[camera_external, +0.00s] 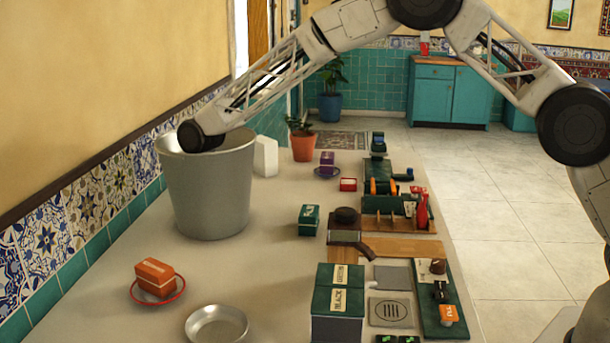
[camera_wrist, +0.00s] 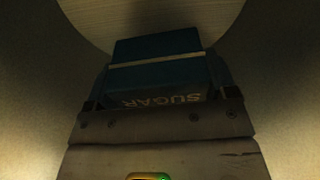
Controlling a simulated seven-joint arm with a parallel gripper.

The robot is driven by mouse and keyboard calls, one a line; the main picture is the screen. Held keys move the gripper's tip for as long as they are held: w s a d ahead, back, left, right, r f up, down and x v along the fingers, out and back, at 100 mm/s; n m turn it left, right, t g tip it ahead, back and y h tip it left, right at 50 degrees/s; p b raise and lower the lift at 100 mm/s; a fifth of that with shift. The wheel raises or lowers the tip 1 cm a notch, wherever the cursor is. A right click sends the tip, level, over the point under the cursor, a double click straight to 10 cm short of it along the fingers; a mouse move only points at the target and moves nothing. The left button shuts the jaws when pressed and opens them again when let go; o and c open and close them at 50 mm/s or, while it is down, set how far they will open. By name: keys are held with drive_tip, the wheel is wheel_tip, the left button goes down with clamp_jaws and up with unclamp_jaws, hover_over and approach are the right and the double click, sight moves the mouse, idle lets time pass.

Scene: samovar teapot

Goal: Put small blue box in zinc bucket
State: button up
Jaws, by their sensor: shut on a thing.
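The zinc bucket (camera_external: 208,190) stands upright on the table by the wall in the external view. My arm reaches over its rim, and my gripper is hidden inside the bucket there. In the wrist view my gripper (camera_wrist: 160,92) is shut on the small blue box (camera_wrist: 155,47), which is marked SUGAR. The box is between the fingers, in shadow. The pale round bucket floor (camera_wrist: 92,18) shows beyond it, with the grey walls around. I cannot tell whether the box touches the floor.
An orange box (camera_external: 155,277) on a red-rimmed dish and a metal bowl (camera_external: 216,324) are in front of the bucket. A white block (camera_external: 265,156) stands behind it. Dark green boxes (camera_external: 338,302) and other items fill the right side. Some table right of the bucket is clear.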

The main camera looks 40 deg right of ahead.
drive_tip(key=shift+f, duration=1.5)
drive_tip(key=shift+f, duration=0.15)
drive_tip(key=o, duration=0.9)
drive_tip(key=shift+s+d+r, duration=0.15)
drive_tip(key=shift+r, duration=1.9)
drive_tip(key=shift+s+d+r, duration=0.2)
drive_tip(key=shift+r, duration=1.8)
drive_tip(key=shift+s+d+r, duration=0.15)
drive_tip(key=shift+r, duration=1.9)
